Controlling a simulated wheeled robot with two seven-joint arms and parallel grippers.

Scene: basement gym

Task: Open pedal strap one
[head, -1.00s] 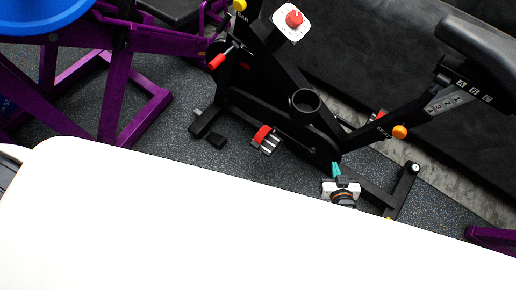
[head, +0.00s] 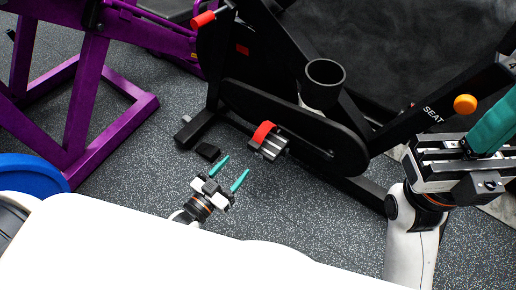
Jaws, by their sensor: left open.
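The exercise bike's near pedal (head: 270,150) is dark with pale ridges. A red strap (head: 262,132) arches over its left end and looks closed across it. My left gripper (head: 236,165) is open and empty, its two teal fingers pointing up and right. It is below and left of the pedal, apart from it. My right gripper (head: 492,127) is large at the right edge, beside the bike frame, with its teal finger partly cut off by the picture. I cannot tell its opening.
The black bike frame (head: 290,115) with a cup holder (head: 325,74) fills the middle. An orange knob (head: 465,104) is at the right. A purple frame (head: 83,90) and a blue disc (head: 30,176) are at the left.

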